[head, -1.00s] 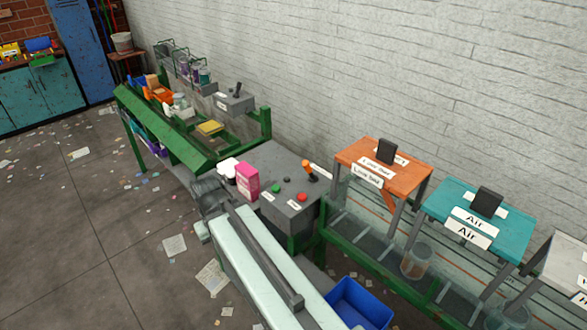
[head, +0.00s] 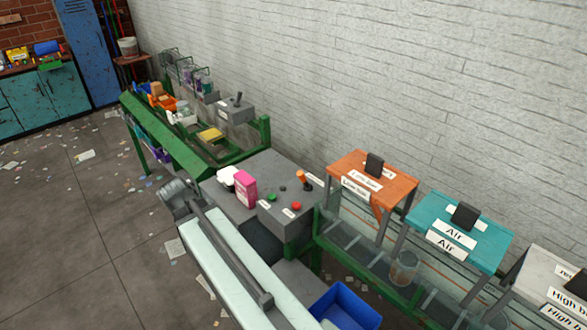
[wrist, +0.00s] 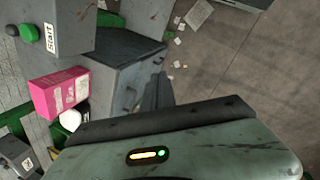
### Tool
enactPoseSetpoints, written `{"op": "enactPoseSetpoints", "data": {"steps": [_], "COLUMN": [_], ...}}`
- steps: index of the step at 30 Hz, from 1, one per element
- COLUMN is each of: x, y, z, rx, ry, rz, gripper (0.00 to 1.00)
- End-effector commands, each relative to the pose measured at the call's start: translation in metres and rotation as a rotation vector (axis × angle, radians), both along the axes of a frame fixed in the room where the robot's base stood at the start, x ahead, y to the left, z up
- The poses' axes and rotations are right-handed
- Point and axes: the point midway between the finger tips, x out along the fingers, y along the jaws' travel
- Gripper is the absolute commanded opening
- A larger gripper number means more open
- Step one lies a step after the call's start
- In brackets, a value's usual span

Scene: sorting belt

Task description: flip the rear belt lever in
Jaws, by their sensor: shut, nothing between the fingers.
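A second lever with an orange handle (head: 302,177) stands on the nearer grey control box (head: 290,222), beside green and red buttons. I cannot tell from labels which is the rear belt lever. My gripper (head: 172,192), at the end of my pale arm, is shut and empty. It is left of the control box in the picture, apart from both levers. The wrist view shows the control box's Start label (wrist: 50,38); neither lever is clear there.
A pink box (head: 245,188) and a white container (head: 227,178) stand between my gripper and the control box. Orange (head: 372,180) and teal (head: 463,232) stands line the wall at right. A blue bin (head: 345,305) sits at front. The floor at left is open, with litter.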

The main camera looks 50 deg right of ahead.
Motion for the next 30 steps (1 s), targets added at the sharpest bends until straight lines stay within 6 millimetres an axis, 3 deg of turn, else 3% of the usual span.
{"op": "enactPoseSetpoints", "data": {"steps": [1, 3, 6, 9, 13, 23, 30], "x": [0.001, -0.003, -0.014, -0.024, -0.03, -0.031, -0.034], "y": [-0.043, -0.097, -0.16, -0.199, -0.219, -0.22, -0.243], "z": [0.04, 0.069, 0.103, 0.124, 0.132, 0.127, 0.091], "rx": [-0.072, -0.174, -0.278, -0.333, -0.359, -0.358, -0.357], "ry": [0.045, 0.135, 0.281, 0.4, 0.47, 0.475, 0.474], "rz": [0.108, 0.285, 0.492, 0.626, 0.7, 0.706, 0.702], "gripper": [0.0, 0.0, 0.0, 0.0, 0.0, 0.0, 0.0]}}
